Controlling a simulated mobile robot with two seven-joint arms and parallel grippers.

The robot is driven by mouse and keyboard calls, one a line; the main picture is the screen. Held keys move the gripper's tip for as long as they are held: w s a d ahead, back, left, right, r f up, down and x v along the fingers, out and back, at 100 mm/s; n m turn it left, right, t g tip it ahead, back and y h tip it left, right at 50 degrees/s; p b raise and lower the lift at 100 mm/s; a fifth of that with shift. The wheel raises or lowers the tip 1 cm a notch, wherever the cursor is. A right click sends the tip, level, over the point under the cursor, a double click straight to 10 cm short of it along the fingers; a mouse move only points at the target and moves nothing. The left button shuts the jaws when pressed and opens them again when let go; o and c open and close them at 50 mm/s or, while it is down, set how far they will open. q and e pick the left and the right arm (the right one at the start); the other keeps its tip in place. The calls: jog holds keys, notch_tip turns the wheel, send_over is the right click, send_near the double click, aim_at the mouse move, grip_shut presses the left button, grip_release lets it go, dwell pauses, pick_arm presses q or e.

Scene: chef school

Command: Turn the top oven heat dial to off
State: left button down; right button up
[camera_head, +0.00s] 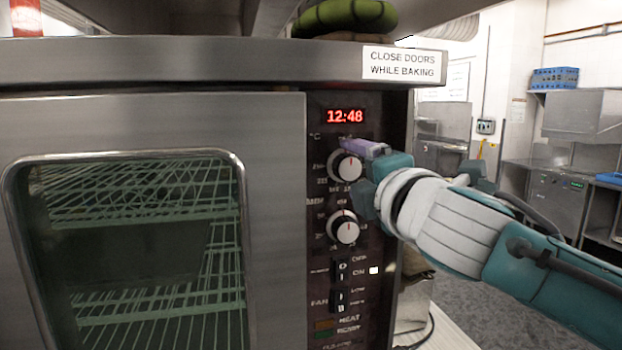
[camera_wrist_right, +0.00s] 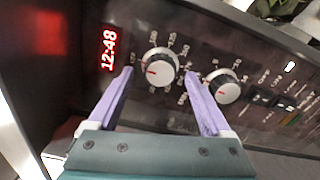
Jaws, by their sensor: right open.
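The top oven heat dial (camera_head: 348,165) is a round black and silver knob with a red mark, below the red 12:48 display on the dark control panel. It also shows in the right wrist view (camera_wrist_right: 160,68). My right gripper (camera_head: 345,150) is at the top dial, with its purple fingers towards the panel. In the right wrist view the fingers (camera_wrist_right: 158,72) are spread open, one on each side of the top dial; I cannot tell whether they touch it. The lower dial (camera_head: 343,228) sits below and is outside the fingers. My left gripper is not in view.
The oven door (camera_head: 275,200) with its glass window is shut, left of the panel. Rocker switches (camera_head: 341,272) sit below the dials. A steel ledge (camera_head: 200,62) with a sign juts out above. Floor is open at the right, before steel counters.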

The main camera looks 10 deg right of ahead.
jog(key=s+b, duration=0.2)
jog(key=s, duration=0.7)
jog(key=shift+s+d, duration=0.15)
jog(key=shift+d, duration=0.05)
